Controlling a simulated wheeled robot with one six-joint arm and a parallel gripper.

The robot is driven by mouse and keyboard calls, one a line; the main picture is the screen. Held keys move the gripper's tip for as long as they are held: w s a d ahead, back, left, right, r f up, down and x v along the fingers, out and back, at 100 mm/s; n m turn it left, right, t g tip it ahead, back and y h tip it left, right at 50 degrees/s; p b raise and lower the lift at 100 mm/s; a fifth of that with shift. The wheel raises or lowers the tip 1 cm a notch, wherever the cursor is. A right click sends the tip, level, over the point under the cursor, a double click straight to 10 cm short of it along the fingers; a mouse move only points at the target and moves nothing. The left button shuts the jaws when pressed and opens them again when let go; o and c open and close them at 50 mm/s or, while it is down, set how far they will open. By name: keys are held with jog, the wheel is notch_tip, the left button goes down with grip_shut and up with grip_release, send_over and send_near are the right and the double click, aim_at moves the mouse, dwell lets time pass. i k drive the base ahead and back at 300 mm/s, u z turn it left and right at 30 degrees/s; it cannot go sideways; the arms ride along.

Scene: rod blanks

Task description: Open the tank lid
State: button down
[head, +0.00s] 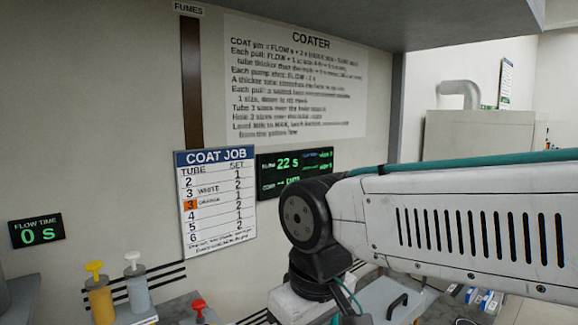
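A light grey flat panel (375,297) with a black bar handle (397,305) shows at the bottom of the head view, partly behind my arm. It may be the tank lid, but I cannot tell for sure, nor whether it is open or shut. My arm reaches in from the right and bends down at a black joint. Its lower end runs to the bottom edge, left of the handle. The gripper fingers are not in view.
The back wall carries a COAT JOB board (217,205), a COATER sign (295,85) and a flow-time display (37,231) reading 0 s. Small boxes (475,297) lie at lower right.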

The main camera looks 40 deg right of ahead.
aim_at(389, 302)
jog(key=k, duration=1)
jog(key=z, duration=1.85)
jog(key=i, duration=1.4)
jog(key=u, duration=1.8)
